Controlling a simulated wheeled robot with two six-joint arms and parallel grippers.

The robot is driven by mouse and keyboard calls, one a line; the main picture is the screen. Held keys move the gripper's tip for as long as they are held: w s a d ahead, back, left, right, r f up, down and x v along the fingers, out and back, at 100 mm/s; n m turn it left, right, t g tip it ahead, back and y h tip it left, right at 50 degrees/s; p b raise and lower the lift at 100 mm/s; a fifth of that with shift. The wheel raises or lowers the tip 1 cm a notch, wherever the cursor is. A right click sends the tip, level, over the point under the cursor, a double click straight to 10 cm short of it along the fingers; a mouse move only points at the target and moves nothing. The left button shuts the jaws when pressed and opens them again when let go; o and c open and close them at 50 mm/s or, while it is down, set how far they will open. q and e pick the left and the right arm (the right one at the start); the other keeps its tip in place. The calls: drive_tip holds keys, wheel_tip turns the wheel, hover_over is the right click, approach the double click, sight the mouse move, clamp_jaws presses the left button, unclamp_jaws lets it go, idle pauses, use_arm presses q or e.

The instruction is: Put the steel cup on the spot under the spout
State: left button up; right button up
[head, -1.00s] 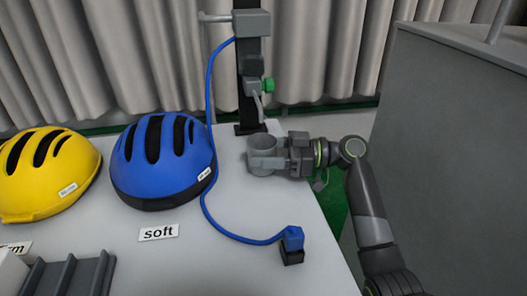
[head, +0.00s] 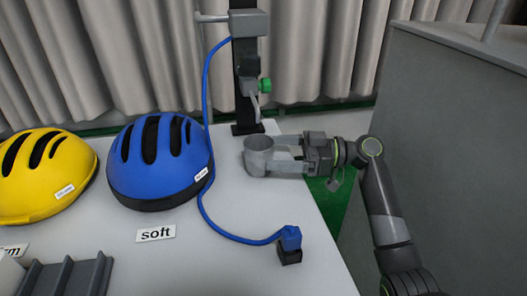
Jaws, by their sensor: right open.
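The steel cup (head: 259,156) stands upright on the grey table, just in front of the base of the black tower (head: 247,90). A small grey spout (head: 255,107) hangs from the tower above and behind the cup; I cannot tell whether the cup is exactly beneath it. The spot itself is not visible. My right gripper (head: 277,157) is open at the cup's right side, its fingertips still close to the cup wall. Whether they touch it is unclear. My left gripper is not in view.
A blue helmet (head: 155,160) and a yellow helmet (head: 42,180) sit left. A blue cable (head: 204,110) runs down from the tower to a blue plug on a black block (head: 290,256). A "soft" label (head: 156,233) and grey rack (head: 62,277) are in front. A grey cabinet (head: 455,150) stands right.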

drive_tip(key=shift+d, duration=1.75)
drive_tip(key=shift+r, duration=0.1)
